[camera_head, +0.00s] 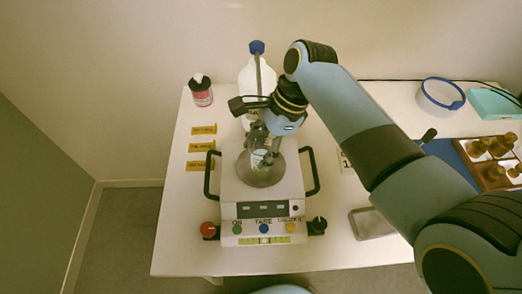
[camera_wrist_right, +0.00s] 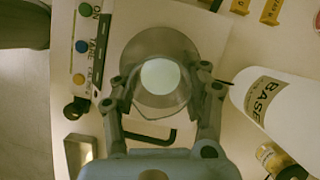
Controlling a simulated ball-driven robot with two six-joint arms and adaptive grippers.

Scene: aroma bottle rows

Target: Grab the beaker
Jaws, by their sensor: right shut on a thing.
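The beaker (camera_head: 259,161) is a small clear vessel with pale contents. It is at the round metal pan (camera_head: 248,176) of the white balance; I cannot tell whether it touches the pan. My right gripper (camera_head: 263,150) reaches down from above and is shut on the beaker, hiding part of it. In the right wrist view, the beaker (camera_wrist_right: 160,76) shows from above as a pale disc between the fingers of the right gripper (camera_wrist_right: 162,97). My left gripper is in neither view.
A white BASE bottle (camera_wrist_right: 279,101) stands behind the balance (camera_head: 261,207), close to my right gripper. A small red-labelled bottle (camera_head: 201,93) is at the back left. Black side handles (camera_head: 210,176) flank the pan. A wooden rack of brown bottles (camera_head: 490,160) is at the right.

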